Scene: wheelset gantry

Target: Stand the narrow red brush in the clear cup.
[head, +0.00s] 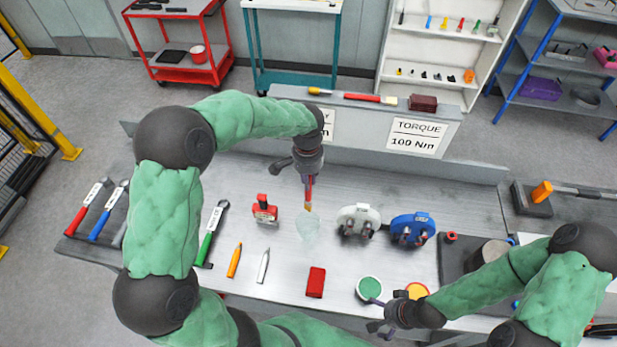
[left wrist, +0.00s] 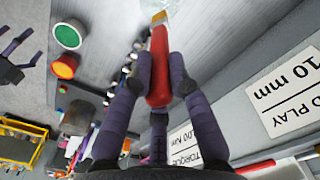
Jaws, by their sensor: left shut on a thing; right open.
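The narrow red brush (head: 309,188) hangs roughly upright, tan bristles downward, in my left gripper (head: 308,175). The left wrist view also shows the red brush (left wrist: 160,65) between the fingers of the left gripper (left wrist: 162,80), bristles pointing away from the hand. The clear cup (head: 308,227) stands on the bench directly below the bristles in the head view; its faint outline makes it hard to tell whether the tip is above or inside its rim. My right gripper (head: 384,322) is open and empty at the front of the bench, beside the green-topped pot.
A grey clamp (head: 358,220) and a blue clamp (head: 411,229) stand right of the cup. A red-and-black block (head: 265,209) is to its left. A red box (head: 316,282) and a green-topped pot (head: 370,288) are in front. A wider red-handled brush (head: 370,98) lies on the back ledge.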

